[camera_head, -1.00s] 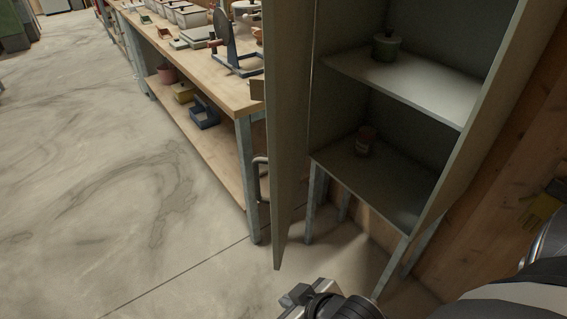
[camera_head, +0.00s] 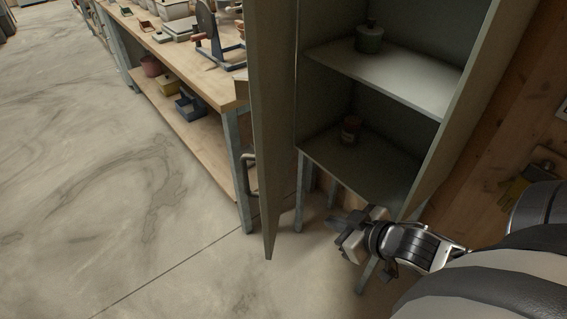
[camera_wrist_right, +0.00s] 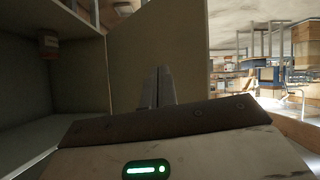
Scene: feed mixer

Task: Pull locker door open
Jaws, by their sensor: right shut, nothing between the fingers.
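The locker door (camera_head: 267,130) stands wide open on the left side of the locker (camera_head: 440,165), seen nearly edge-on in the head view. Its handle (camera_head: 248,174) is on the door's far, left-hand side. My right gripper (camera_head: 345,232) is shut and empty, in front of the locker's lower edge and to the right of the door. In the right wrist view, its fingers (camera_wrist_right: 157,88) stand before the inner face of the door (camera_wrist_right: 160,50); I cannot tell whether they touch it. My left gripper is not in view.
A wooden workbench (camera_head: 215,88) with tools and bins stands left of the door. The concrete floor (camera_head: 90,190) at left is clear.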

